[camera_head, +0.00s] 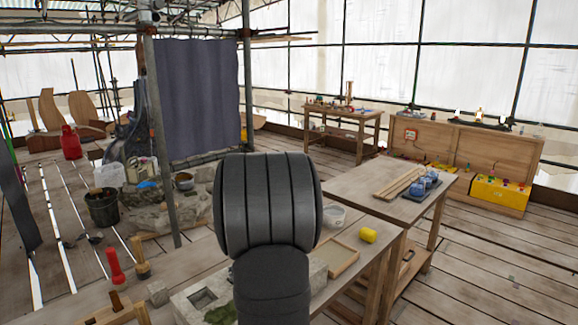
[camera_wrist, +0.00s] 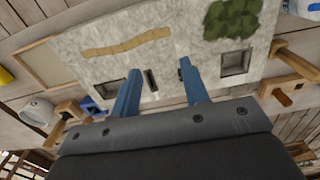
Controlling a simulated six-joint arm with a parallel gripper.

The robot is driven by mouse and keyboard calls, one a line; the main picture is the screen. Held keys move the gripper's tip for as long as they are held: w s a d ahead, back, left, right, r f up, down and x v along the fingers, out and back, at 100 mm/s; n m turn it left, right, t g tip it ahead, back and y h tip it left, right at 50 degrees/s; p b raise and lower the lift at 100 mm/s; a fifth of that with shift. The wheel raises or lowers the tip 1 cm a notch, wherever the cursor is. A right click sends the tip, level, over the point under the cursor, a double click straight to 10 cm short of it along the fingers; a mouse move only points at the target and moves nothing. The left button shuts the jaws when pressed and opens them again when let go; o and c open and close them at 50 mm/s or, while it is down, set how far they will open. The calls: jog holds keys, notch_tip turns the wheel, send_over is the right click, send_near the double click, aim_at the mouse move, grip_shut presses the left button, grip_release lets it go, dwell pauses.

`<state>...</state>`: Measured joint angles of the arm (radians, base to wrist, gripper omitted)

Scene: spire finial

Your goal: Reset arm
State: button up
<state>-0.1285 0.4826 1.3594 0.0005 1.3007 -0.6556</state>
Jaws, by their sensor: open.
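My gripper (camera_wrist: 158,86) shows in the wrist view with two blue fingers spread apart and nothing between them. Beyond the fingers is a pale stone block (camera_wrist: 115,28) with square sockets, a narrow slot, a tan strip and a green mossy patch (camera_wrist: 232,18). In the head view my dark arm stands in the middle and hides much of the bench; my gripper does not show there. Part of the stone block (camera_head: 187,301) shows left of my arm, with a square socket. From these views I cannot tell how far the fingers are from the stone.
On the bench are a shallow wooden tray (camera_head: 335,256), a yellow cylinder (camera_head: 368,235), a white bucket (camera_head: 333,216), a red-headed tool (camera_head: 115,267) and a wooden mallet (camera_head: 140,258). A second table (camera_head: 375,178) holds wood strips and blue items. A scaffold pole (camera_head: 160,130) stands left.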

jog(key=s+a+f, duration=0.4)
jog(key=s+a, duration=0.6)
jog(key=s, duration=0.4)
jog(key=s+a+f, duration=0.4)
jog(key=s+a, duration=0.7)
jog(key=s, duration=0.2)
jog(key=shift+s+f, duration=0.4)
